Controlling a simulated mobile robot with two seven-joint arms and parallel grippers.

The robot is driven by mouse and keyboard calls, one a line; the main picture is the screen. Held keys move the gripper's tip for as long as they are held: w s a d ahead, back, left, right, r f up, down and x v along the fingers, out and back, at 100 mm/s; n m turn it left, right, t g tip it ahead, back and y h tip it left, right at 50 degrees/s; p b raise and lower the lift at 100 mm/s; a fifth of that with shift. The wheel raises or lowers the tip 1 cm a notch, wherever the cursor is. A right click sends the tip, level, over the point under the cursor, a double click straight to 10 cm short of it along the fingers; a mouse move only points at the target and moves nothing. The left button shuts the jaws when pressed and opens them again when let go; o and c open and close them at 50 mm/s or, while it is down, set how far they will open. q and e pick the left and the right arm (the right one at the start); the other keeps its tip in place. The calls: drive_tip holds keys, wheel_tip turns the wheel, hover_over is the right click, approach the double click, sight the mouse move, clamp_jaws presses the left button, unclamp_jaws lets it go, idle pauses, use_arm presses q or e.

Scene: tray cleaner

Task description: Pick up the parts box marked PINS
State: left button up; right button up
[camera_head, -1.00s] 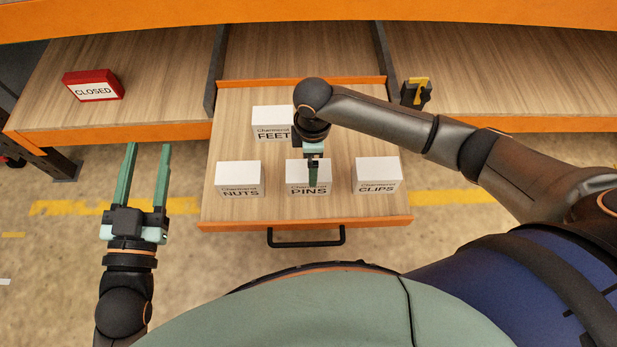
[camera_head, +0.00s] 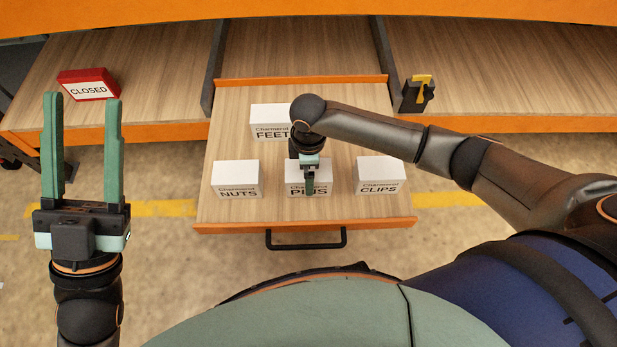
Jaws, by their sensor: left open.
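The white parts box marked PINS (camera_head: 294,176) stands in the open drawer, in the middle of the front row. My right gripper (camera_head: 309,186) points down at this box and covers part of its top and its label. Its fingers overlap in the view, so I cannot tell whether they are open or shut, or whether they touch the box. My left gripper (camera_head: 83,110) is open and empty, left of the drawer, with its fingers pointing away from me.
White boxes marked NUTS (camera_head: 236,177) and CLIPS (camera_head: 381,173) flank PINS. A box marked FEET (camera_head: 268,118) stands behind, partly hidden by my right arm. The drawer (camera_head: 270,207) has a black handle (camera_head: 306,245). A red CLOSED sign (camera_head: 88,85) stands on the left shelf.

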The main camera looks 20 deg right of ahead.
drive_tip(key=shift+f, duration=0.25)
drive_tip(key=shift+c, duration=0.4)
drive_tip(key=c, duration=1.3)
drive_tip(key=shift+c, duration=0.9)
drive_tip(key=shift+r, duration=0.2)
